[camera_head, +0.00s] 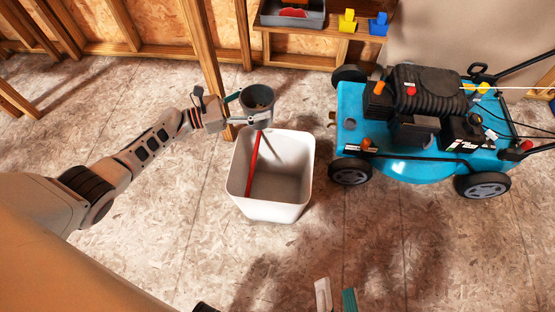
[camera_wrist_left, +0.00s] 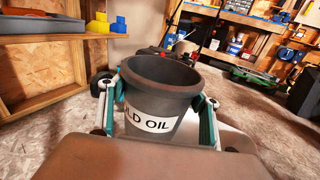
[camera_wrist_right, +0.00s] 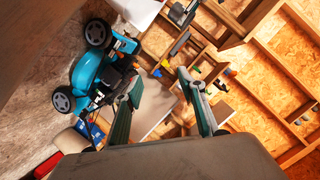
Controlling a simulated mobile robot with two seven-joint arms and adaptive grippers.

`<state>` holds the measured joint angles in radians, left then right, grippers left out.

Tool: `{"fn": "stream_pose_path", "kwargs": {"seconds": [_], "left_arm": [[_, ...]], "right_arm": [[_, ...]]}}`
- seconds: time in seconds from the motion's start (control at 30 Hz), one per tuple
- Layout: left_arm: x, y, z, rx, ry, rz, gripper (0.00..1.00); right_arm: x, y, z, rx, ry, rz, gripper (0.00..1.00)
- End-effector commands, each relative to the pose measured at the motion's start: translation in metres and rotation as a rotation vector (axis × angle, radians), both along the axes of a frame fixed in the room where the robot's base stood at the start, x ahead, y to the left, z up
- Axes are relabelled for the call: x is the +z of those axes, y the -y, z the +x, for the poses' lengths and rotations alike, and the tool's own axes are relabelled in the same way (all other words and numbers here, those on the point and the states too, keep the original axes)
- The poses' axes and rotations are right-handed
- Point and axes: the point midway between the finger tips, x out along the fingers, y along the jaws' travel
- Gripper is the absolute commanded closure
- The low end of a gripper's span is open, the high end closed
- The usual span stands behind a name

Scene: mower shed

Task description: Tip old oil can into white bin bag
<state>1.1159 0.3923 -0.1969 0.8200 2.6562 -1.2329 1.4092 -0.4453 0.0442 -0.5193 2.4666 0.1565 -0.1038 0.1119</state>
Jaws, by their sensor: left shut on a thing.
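The old oil can (camera_head: 257,98) is a dark grey, open-topped can, with brownish contents visible in the head view. Its white label, reading "LD OIL" in view, faces the left wrist camera (camera_wrist_left: 150,120). My left gripper (camera_head: 243,117) is shut around the can's sides and holds it above the back rim of the white bin (camera_head: 270,210). The can looks roughly upright. The white bin stands open on the floor; I cannot make out a separate bag. My right gripper (camera_wrist_right: 160,85) is open and empty; its fingertips show at the head view's bottom edge (camera_head: 336,297).
A red strip (camera_head: 252,165) and a thin brownish streak lie inside the bin; I cannot tell what the streak is. A blue mower (camera_head: 420,130) stands close on the right. A wooden shelf (camera_head: 300,60) and wall posts are behind. Floor in front is clear.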

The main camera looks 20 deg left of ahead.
Motion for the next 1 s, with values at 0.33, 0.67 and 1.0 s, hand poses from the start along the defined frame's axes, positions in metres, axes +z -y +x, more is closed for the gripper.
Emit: {"fn": "stream_pose_path", "kwargs": {"seconds": [0.33,0.67,1.0], "left_arm": [[-0.032,-0.012,-0.001,-0.046,0.001,0.000,0.70],[-0.031,-0.012,0.000,-0.048,0.004,0.002,0.70],[-0.034,-0.006,-0.006,-0.050,0.069,0.077,0.70]], "right_arm": [[-0.007,0.002,0.001,-0.041,-0.031,0.066,0.60],[-0.006,0.002,0.002,-0.043,-0.028,0.067,0.60],[-0.006,0.002,0.002,-0.042,-0.028,0.066,0.60]]}}
